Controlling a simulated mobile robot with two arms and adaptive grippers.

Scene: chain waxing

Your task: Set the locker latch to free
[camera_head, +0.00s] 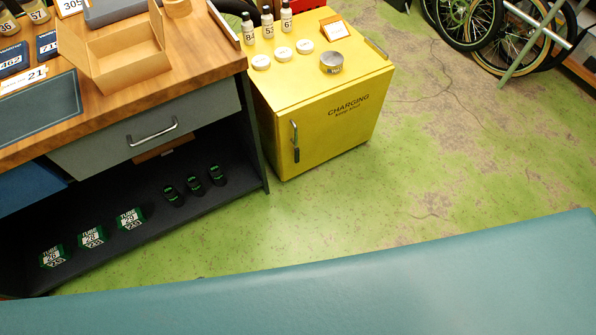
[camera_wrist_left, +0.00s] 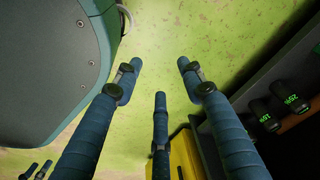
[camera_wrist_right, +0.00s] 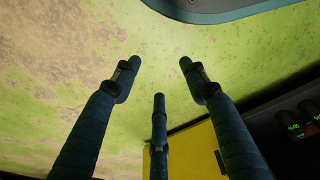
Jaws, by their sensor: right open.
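The yellow locker (camera_head: 345,135), marked CHARGING, stands on the floor right of the workbench. Its front carries a latch (camera_head: 295,140), a metal bar with a black grip that hangs about upright at the left side of the door. The locker door is shut. The locker also shows in the left wrist view (camera_wrist_left: 186,158) and the right wrist view (camera_wrist_right: 185,152). My left gripper (camera_wrist_left: 160,70) is open and empty over the floor. My right gripper (camera_wrist_right: 160,68) is open and empty, also over the floor. Neither gripper shows in the head view.
Several bottles and tins and a small card (camera_head: 334,28) stand on the locker top. The workbench (camera_head: 215,45) has a grey drawer (camera_head: 150,130) and a dark shelf (camera_head: 165,225) with boxes and small items. Bicycle wheels (camera_head: 505,35) stand at the back right. Green floor (camera_head: 430,150) lies clear before the locker.

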